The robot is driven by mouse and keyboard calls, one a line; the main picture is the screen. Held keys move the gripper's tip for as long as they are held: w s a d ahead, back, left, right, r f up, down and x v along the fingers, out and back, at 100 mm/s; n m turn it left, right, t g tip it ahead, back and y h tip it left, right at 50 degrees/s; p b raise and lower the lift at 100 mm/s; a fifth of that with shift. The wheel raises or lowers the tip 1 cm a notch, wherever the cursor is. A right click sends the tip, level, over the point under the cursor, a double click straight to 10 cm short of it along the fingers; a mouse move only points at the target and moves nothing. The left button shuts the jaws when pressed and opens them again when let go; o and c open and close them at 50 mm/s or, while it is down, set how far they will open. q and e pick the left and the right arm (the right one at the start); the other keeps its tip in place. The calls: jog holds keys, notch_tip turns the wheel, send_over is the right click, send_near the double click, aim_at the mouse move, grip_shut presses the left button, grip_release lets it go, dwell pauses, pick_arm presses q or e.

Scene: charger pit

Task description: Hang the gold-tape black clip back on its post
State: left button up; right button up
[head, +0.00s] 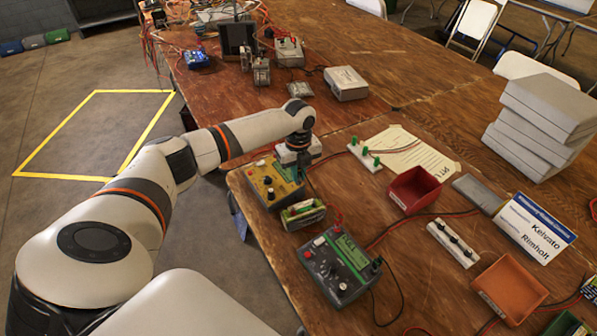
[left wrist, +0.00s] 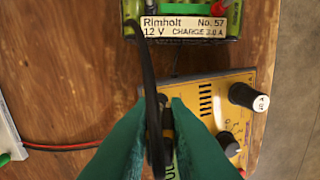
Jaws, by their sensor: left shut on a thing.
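My left gripper (head: 294,163) is above the back of the yellow charger (head: 275,182); its fingers are mostly hidden in the head view. In the left wrist view, its green fingers (left wrist: 160,112) are shut on a black clip (left wrist: 155,130) with a gold-coloured patch. A black lead runs up from it past the battery (left wrist: 185,28), labelled Rimholt No. 57, 12 V. The yellow charger also shows there (left wrist: 215,95), under the fingers. A white strip with black posts (head: 453,243) lies at the right; a white strip with green posts (head: 365,155) lies farther back. My right gripper is out of view.
A dark charger with a green display (head: 340,265) stands at the near table edge. A red bin (head: 414,188), an orange bin (head: 510,288), a name sign (head: 535,228) and stacked grey boxes (head: 540,125) are to the right. Red and black leads cross the table.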

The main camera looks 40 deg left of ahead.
pick_arm(q)
jog(key=shift+p, duration=0.35)
dwell(0.5)
jog(key=o, duration=0.8)
jog(key=shift+o, duration=0.2)
jog(key=shift+o, duration=1.1)
notch_tip(320, 180, up, 8)
jog(key=p, duration=0.7)
jog(key=shift+f+p, duration=0.25)
jog(key=shift+p, duration=0.05)
